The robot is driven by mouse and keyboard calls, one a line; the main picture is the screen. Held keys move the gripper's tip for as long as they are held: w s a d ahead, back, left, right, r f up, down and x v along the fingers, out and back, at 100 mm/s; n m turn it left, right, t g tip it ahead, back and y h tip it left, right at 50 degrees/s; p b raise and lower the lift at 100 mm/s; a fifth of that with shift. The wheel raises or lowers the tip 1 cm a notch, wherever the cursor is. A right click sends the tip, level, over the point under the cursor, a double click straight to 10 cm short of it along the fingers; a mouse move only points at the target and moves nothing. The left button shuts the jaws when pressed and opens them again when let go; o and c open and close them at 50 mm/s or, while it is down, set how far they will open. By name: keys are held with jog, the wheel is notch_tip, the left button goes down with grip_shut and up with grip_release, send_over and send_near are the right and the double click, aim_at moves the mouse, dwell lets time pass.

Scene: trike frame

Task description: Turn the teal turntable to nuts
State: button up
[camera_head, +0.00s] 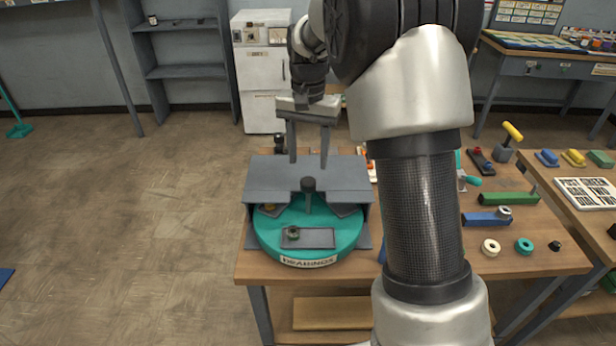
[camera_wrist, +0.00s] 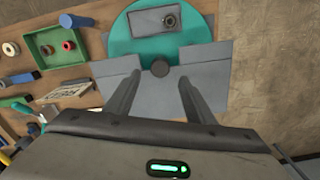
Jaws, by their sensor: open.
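The teal turntable (camera_head: 272,234) sits on the left end of the wooden table, partly under a grey cover (camera_head: 300,176). A dark upright knob (camera_head: 308,186) stands in the notch of the cover. In the wrist view the turntable (camera_wrist: 128,40) is at the top, with the knob (camera_wrist: 160,68) just below it. My gripper (camera_head: 308,165) is open and empty, above and behind the knob, fingers pointing down. In the wrist view its fingers (camera_wrist: 153,90) straddle the space near the knob. The turntable's back is hidden.
The wooden table (camera_head: 540,262) holds a green bar (camera_head: 500,198), a blue bar (camera_head: 478,219) and rings (camera_head: 491,247) at the right. My arm hides the table's middle. A second table (camera_head: 598,220) stands at right. Open floor lies at left.

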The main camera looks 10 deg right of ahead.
aim_at(308, 181)
notch_tip(308, 181, down, 6)
jog(key=shift+f+b, duration=0.1)
jog(key=shift+b, duration=0.2)
jog(key=shift+c, duration=0.4)
grip_shut()
